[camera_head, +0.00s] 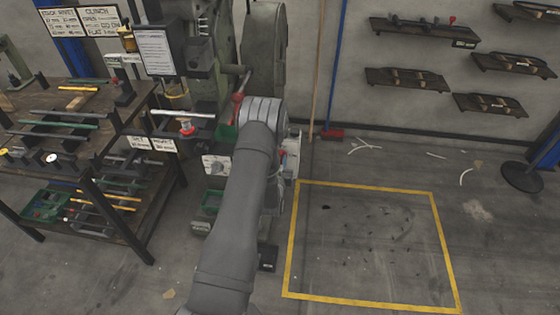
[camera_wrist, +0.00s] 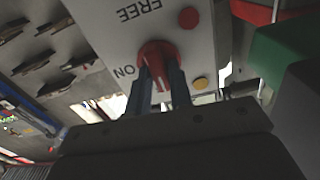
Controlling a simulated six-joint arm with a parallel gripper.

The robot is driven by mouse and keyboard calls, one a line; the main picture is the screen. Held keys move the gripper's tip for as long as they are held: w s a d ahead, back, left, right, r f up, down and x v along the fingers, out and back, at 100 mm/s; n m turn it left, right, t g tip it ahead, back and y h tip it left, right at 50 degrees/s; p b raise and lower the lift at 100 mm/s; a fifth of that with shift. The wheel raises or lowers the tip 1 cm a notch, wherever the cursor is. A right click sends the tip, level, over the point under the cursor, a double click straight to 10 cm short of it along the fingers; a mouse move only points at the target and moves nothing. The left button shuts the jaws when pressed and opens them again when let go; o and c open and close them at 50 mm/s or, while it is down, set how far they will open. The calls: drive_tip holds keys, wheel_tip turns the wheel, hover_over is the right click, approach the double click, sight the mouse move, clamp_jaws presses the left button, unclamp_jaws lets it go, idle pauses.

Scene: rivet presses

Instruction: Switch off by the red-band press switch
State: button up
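In the wrist view a white switch panel (camera_wrist: 105,25) carries a red rotary knob (camera_wrist: 158,52), with the words FREE and ON printed upside down beside it. My gripper (camera_wrist: 160,75) is at the knob, one finger on each side of its narrow handle. The fingers are apart with a gap between them, and I cannot tell if both press on the handle. In the head view the press (camera_head: 205,90) stands behind my arm, which hides the gripper and the knob.
A red button (camera_wrist: 188,17) and a yellow button (camera_wrist: 199,83) sit on the same panel close to my fingers. A green part (camera_wrist: 283,50) is at the right of the wrist view. A workbench with tools (camera_head: 75,100) stands left of the press.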

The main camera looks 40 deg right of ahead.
clamp_jaws()
drive_tip(key=shift+n, duration=0.5)
drive_tip(key=shift+o, duration=2.4)
unclamp_jaws()
drive_tip(key=v, duration=1.7)
drive_tip(key=shift+a, duration=0.2)
drive_tip(key=shift+r, duration=0.1)
